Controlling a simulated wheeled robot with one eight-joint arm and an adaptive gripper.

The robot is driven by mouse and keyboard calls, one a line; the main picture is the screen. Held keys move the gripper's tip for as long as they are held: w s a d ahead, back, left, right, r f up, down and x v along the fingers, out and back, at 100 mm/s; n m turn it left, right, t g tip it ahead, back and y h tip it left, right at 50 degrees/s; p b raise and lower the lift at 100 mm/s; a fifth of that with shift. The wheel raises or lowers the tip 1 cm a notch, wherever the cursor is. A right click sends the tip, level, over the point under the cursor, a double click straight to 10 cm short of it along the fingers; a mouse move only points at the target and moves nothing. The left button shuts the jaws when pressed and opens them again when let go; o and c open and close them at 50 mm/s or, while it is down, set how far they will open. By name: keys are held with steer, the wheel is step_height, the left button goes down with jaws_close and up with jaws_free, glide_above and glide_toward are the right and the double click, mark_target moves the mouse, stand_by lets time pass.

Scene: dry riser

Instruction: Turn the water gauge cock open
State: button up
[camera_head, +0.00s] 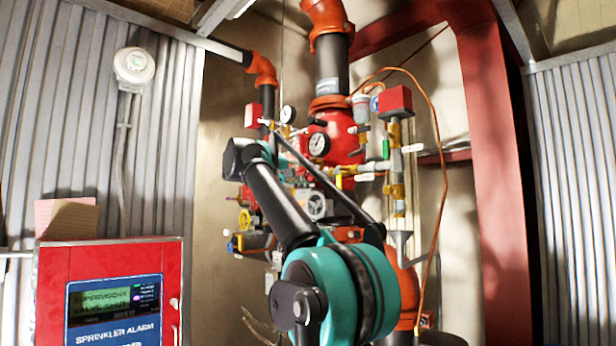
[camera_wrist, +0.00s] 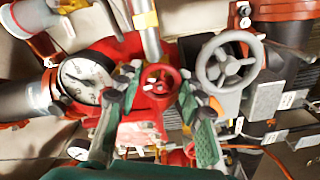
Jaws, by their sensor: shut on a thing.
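My gripper (camera_wrist: 158,86) has its two green fingers on either side of a small red handwheel (camera_wrist: 160,80), which I take to be the water gauge cock, and is shut on it. The wheel faces the wrist camera. A round white pressure gauge (camera_wrist: 82,82) is just left of the fingers in the wrist view. In the head view, a gauge with a white dial (camera_head: 319,145) shows on the red valve body (camera_head: 345,135). My arm hides the gripper and the cock there. The cock's exact angle is hard to tell.
A grey handwheel (camera_wrist: 226,62) stands close to the right finger. A grey pipe (camera_wrist: 147,30) with a yellow band rises behind the cock. A red alarm panel (camera_head: 55,290) is at lower left in the head view, and a red steel column (camera_head: 495,170) is at right.

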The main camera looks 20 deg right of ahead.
steer(key=shift+n, duration=0.5)
steer(key=o, duration=1.2)
steer(key=shift+a, duration=0.1)
steer(key=v, duration=0.7)
steer(key=shift+s+a, duration=0.15)
steer(key=shift+a, duration=0.2)
steer(key=shift+a, duration=0.1)
